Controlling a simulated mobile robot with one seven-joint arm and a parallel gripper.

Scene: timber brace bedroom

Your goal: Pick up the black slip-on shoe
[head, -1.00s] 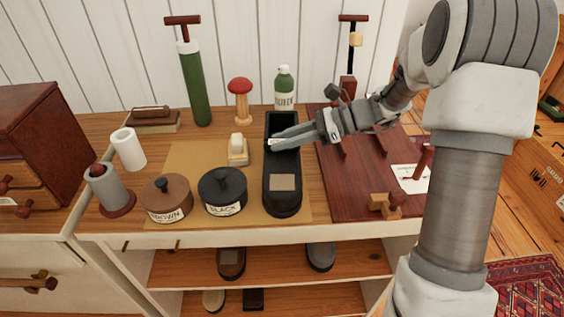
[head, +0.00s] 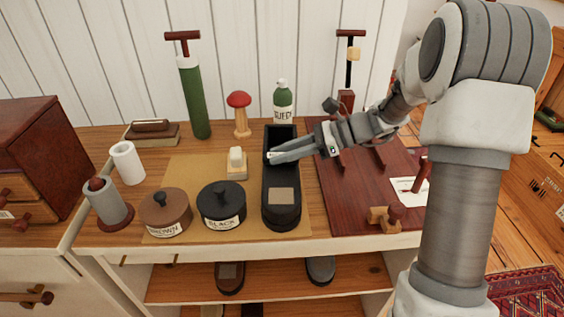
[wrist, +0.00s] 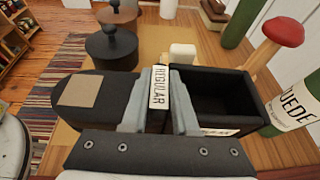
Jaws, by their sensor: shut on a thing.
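The black slip-on shoe (head: 282,213) lies lengthwise on the dresser top, partly on a tan mat (head: 190,165). Its open end points to the wall, and a grey-brown patch marks its closed end. My gripper (head: 271,157) reaches in from the right and is shut on the shoe near its middle, at the edge of the opening. In the wrist view, the shoe (wrist: 107,115) runs across the picture, and the fingers of my gripper (wrist: 160,100) stand on both sides of a white "REGULAR" label. The shoe seems to rest on the top still.
Left of the shoe stand a black tin (head: 222,207), a brown tin (head: 165,214) and a small cream-topped block (head: 237,165). Behind it are a green bottle (head: 283,100) and a red-topped mushroom (head: 240,115). A dark red board (head: 350,205) lies to the right.

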